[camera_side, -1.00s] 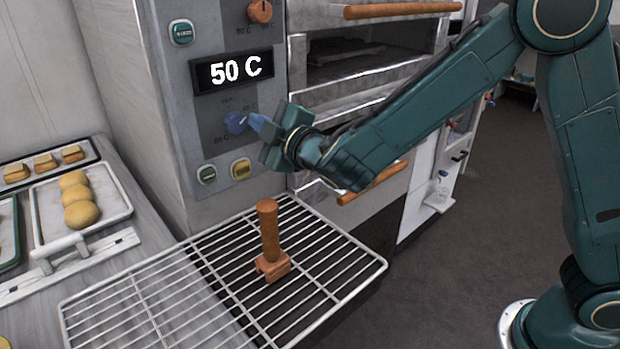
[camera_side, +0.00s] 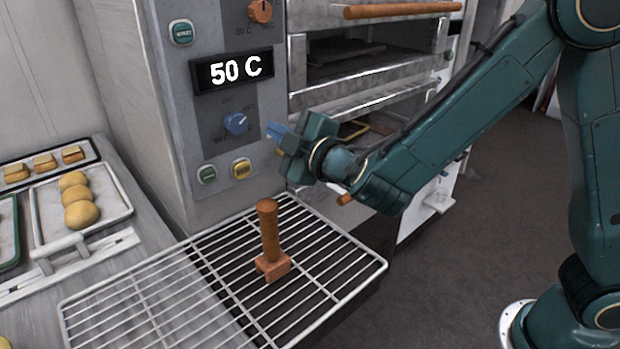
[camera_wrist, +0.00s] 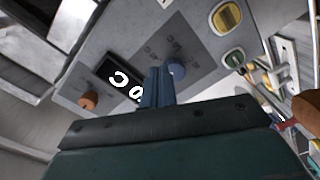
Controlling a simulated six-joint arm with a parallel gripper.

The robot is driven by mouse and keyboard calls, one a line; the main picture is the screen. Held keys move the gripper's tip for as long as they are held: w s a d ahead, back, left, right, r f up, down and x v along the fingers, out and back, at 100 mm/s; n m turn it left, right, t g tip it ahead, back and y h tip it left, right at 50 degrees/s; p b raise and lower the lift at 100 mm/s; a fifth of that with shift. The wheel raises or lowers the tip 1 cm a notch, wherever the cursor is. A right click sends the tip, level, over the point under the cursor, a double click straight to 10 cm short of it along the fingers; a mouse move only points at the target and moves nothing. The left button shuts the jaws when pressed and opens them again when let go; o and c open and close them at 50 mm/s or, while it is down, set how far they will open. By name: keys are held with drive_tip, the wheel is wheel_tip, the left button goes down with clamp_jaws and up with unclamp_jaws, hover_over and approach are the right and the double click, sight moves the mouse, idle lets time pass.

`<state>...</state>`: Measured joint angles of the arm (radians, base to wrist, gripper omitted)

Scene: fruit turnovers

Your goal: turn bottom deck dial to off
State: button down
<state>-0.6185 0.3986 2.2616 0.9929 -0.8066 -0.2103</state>
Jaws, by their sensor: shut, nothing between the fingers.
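The blue dial (camera_side: 235,123) is on the oven's control panel, below the display (camera_side: 231,71) that reads 50 C. In the wrist view the blue dial (camera_wrist: 177,71) shows just beyond my fingertips. Small labels surround the dial; which one it points to is too small to tell. My gripper (camera_side: 272,131) is to the right of the dial in the side view, apart from it, with its blue fingers shut and empty. The fingers also show in the wrist view (camera_wrist: 158,84), closed together. An orange dial (camera_side: 260,11) is higher on the panel.
A green button (camera_side: 207,174) and a yellow button (camera_side: 241,169) sit below the blue dial. A wire rack (camera_side: 150,308) with a wooden-handled tool (camera_side: 269,235) standing on it is in front of the panel. A tray of buns (camera_side: 118,205) is at left.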

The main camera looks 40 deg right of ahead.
sight(236, 123)
drive_tip(key=shift+s, duration=0.45)
drive_tip(key=a+f, duration=0.1)
drive_tip(key=s+f, duration=0.1)
drive_tip(key=shift+a+f, duration=0.35)
drive_tip(key=shift+a, duration=0.05)
drive_tip(key=shift+w, duration=0.1)
drive_tip(key=shift+w, duration=3.4)
drive_tip(key=shift+a+r, duration=0.2)
drive_tip(key=shift+r, duration=0.1)
